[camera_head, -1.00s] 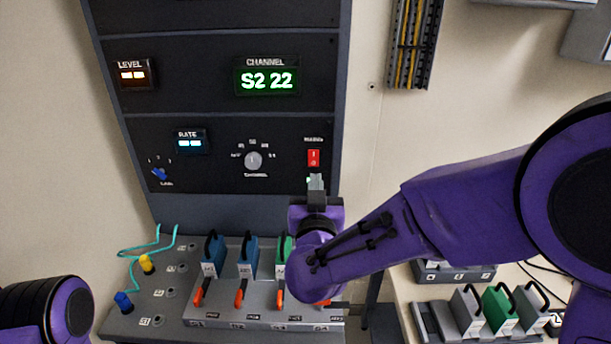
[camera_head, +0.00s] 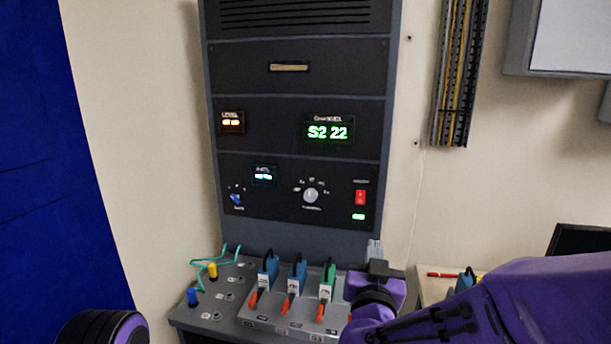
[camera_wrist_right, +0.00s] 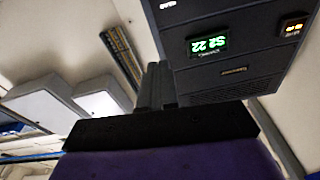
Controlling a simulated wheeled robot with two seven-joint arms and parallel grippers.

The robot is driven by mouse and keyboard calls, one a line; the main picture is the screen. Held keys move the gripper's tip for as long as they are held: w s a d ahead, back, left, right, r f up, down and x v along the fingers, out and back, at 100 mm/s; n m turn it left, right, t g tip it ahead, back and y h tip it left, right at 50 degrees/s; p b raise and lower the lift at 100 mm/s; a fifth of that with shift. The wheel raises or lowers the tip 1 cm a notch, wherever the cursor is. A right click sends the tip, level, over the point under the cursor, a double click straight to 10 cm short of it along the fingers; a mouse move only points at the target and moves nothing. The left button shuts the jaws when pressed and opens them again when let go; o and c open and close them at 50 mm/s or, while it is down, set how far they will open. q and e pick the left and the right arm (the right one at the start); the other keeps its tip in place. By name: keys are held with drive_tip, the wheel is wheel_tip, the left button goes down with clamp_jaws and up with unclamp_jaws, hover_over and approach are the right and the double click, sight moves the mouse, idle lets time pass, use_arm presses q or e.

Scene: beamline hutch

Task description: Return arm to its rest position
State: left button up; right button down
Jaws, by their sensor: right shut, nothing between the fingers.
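My right arm (camera_head: 490,305) is purple and comes in from the lower right in the head view. In the right wrist view the closed fingers (camera_wrist_right: 157,85) show against the rack and wall. Of my left arm only a dark and purple rounded link (camera_head: 102,328) shows at the bottom left; its gripper is out of view.
The rack (camera_head: 297,68) shows "S2 22" on its green display (camera_head: 328,129). Below it, a sloped console (camera_head: 200,318) holds several modules with orange levers, and blue and yellow plugs. A side table (camera_head: 432,292) stands at the right. A blue panel (camera_head: 60,170) is at the left.

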drive_tip(key=s+d+f+m+g+y+b, duration=0.1)
drive_tip(key=s+d+f+g, duration=0.15)
drive_tip(key=f, duration=0.75)
drive_tip(key=s+d+f+m+g+b, duration=0.1)
drive_tip(key=s+d+f+g, duration=0.15)
drive_tip(key=f, duration=0.75)
drive_tip(key=s+d+f+m+g+y+b, duration=0.15)
drive_tip(key=d+f, duration=0.25)
drive_tip(key=f, duration=0.6)
use_arm(q)
wheel_tip(320, 180, down, 7)
drive_tip(key=b, duration=0.3)
drive_tip(key=shift+w, duration=0.35)
use_arm(e)
drive_tip(key=s+d+f+g+h, duration=0.1)
drive_tip(key=s+d+f+g, duration=0.3)
drive_tip(key=s+f, duration=0.7)
drive_tip(key=s+d+f+g+h, duration=0.1)
drive_tip(key=s+d+f+g, duration=0.3)
drive_tip(key=s+f, duration=0.7)
drive_tip(key=s+g, duration=0.1)
drive_tip(key=s, duration=0.4)
drive_tip(key=shift+s+f, duration=0.15)
